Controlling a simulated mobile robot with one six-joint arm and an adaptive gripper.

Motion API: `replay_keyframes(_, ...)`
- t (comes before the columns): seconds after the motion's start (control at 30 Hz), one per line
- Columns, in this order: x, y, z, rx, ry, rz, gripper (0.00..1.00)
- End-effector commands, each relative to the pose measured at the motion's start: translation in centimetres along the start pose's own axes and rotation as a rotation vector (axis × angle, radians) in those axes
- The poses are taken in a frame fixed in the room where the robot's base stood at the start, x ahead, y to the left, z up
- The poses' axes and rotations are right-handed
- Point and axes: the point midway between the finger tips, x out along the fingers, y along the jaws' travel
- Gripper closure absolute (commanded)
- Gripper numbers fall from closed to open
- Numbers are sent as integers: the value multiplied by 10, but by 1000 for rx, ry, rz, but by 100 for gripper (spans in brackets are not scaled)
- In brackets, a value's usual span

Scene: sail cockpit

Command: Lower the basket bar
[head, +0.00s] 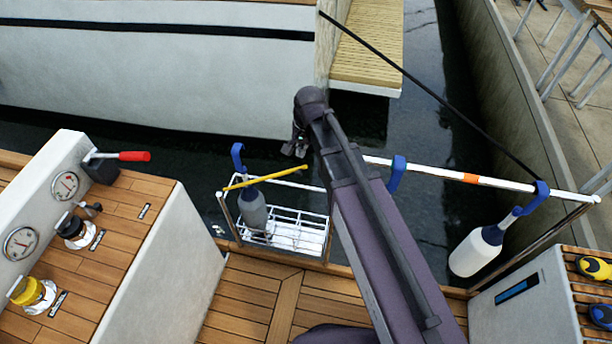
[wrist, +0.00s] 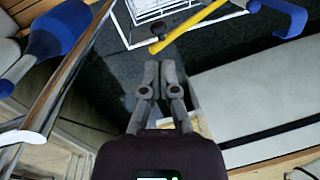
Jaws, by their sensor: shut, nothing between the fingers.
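The yellow basket bar (head: 265,178) spans above the white wire basket (head: 290,236) at the rail, its right end higher in the head view. A grey fender with a blue top (head: 253,210) stands in the basket's left part, beneath the bar. In the wrist view the yellow bar (wrist: 190,25) ends just beyond my fingertips, with part of the basket (wrist: 150,10) behind it. My gripper (head: 291,152) is shut and empty, above and beyond the bar's right end. My gripper (wrist: 158,66) seems apart from the bar. My arm hides part of the basket's right side.
A white rail (head: 440,172) with blue hooks (head: 397,172) runs right of my arm. A white fender (head: 475,252) hangs from it near the right. The console (head: 160,235) stands at left. Dark water and a white hull (head: 150,75) lie beyond.

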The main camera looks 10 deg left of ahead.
Motion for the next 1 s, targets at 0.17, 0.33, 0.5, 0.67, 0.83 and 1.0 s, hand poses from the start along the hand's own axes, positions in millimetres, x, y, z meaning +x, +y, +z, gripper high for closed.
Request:
replay_keyframes(0.17,2,4,-2,201,-7,0,100)
replay_keyframes(0.33,4,8,-5,396,-15,1,100)
replay_keyframes(0.5,6,12,-7,591,-23,3,100)
replay_keyframes(0.67,7,15,-9,774,-29,6,100)
replay_keyframes(0.83,9,19,-11,969,-35,11,100)
replay_keyframes(1.0,10,23,-14,1163,-41,17,100)
